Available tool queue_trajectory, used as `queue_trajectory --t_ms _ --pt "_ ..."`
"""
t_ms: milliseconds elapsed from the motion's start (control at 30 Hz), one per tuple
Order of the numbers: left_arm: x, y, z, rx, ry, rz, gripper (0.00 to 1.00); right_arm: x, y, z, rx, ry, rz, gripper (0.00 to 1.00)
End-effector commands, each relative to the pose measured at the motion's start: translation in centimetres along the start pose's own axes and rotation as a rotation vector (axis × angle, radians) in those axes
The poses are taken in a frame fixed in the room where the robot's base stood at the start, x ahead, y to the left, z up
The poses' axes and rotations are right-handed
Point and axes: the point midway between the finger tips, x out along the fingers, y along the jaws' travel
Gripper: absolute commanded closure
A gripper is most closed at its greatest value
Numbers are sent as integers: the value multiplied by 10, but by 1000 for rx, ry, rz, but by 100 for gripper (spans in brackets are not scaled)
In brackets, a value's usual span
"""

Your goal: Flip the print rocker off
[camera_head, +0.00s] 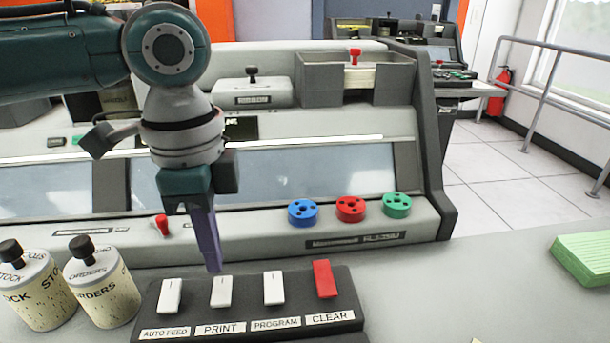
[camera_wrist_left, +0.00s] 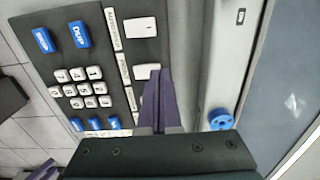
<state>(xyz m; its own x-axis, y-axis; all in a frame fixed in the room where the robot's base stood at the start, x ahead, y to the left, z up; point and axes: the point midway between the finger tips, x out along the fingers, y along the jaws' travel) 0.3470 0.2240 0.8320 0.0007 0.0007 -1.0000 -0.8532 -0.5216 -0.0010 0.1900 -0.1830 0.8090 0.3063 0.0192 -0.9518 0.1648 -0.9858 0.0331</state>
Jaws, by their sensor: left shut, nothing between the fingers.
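The print rocker (camera_head: 221,291) is a white switch in the dark panel, second from the left, above the label PRINT. It also shows in the left wrist view (camera_wrist_left: 146,71), partly behind my fingers. I cannot tell clearly which way it is tipped. My left gripper (camera_head: 214,268) is shut and empty, its purple fingers pointing down at the far end of the print rocker. In the left wrist view its fingertips (camera_wrist_left: 159,73) overlap the rocker's edge; contact is unclear. A purple piece at that view's lower left corner looks like part of my right gripper, mostly cut off.
The auto feed rocker (camera_head: 170,296) is left of print; the program rocker (camera_head: 274,288) and red clear rocker (camera_head: 325,279) are right. Two jars (camera_head: 97,293) stand left of the panel. Blue, red and green knobs (camera_head: 350,209) sit behind. Green cards (camera_head: 585,258) lie far right.

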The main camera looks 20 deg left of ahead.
Motion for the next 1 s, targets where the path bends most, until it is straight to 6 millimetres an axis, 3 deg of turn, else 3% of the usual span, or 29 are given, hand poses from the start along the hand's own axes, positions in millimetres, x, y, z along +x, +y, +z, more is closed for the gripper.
queue_trajectory --t_ms 200,1000 --pt "16 0 0 0 0 -1 100 6 0 2 0 0 0 50" --pt "18 2 0 -1 0 0 100 -3 0 -1 -1 0 1 50"
